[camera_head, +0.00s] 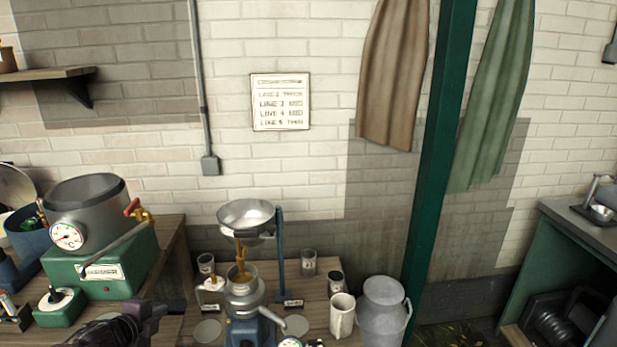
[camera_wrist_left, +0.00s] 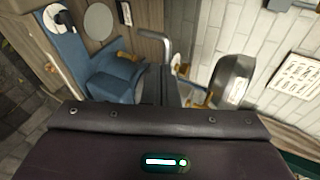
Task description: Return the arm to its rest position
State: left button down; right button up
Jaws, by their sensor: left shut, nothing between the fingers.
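My left gripper (camera_head: 152,314) is at the bottom left of the head view, a dark shape in front of the green-based warmer. It is shut and holds nothing. In the left wrist view, my dark wrist housing fills the lower part, and its fingers (camera_wrist_left: 160,88) partly hide what lies beyond. The gripper appears apart from the things around it. My right gripper is in neither view.
The warmer (camera_head: 100,265) carries a grey vessel (camera_head: 90,205) at the left. A separator (camera_head: 245,300) with a steel bowl (camera_head: 246,216) stands mid-bench, near a cream jug (camera_head: 342,314) and milk can (camera_head: 383,310). A green post (camera_head: 432,170) rises at the right.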

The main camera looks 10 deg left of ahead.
pick_arm(q)
jog(key=s+d+f+n+g, duration=0.2)
jog(key=s+d+f+n, duration=0.15)
jog(key=d, duration=0.35)
jog(key=s+d+f+n+g, duration=0.1)
jog(key=s+d+f+n, duration=0.15)
jog(key=s+d, duration=0.4)
jog(key=s+d+r+n+g, duration=0.3)
jog(key=s+d+n, duration=0.2)
jog(key=s+d, duration=0.2)
jog(key=s+d+r+n+g, duration=0.2)
jog(key=s+d+n+g, duration=0.15)
jog(key=s+d, duration=0.35)
jog(key=s+d+f+x, duration=0.1)
jog(key=s+x, duration=0.2)
jog(key=x, duration=1.1)
jog(key=s+f+x, duration=0.1)
jog(key=s+x, duration=0.2)
jog(key=x, duration=1.1)
jog(key=s+a+f+g, duration=0.1)
jog(key=s+a+f, duration=0.1)
jog(key=s+f, duration=1.6)
jog(key=s, duration=0.3)
jog(key=shift+a+f+g+h, duration=0.3)
jog(key=shift+f+g, duration=0.05)
jog(key=shift+f, duration=0.05)
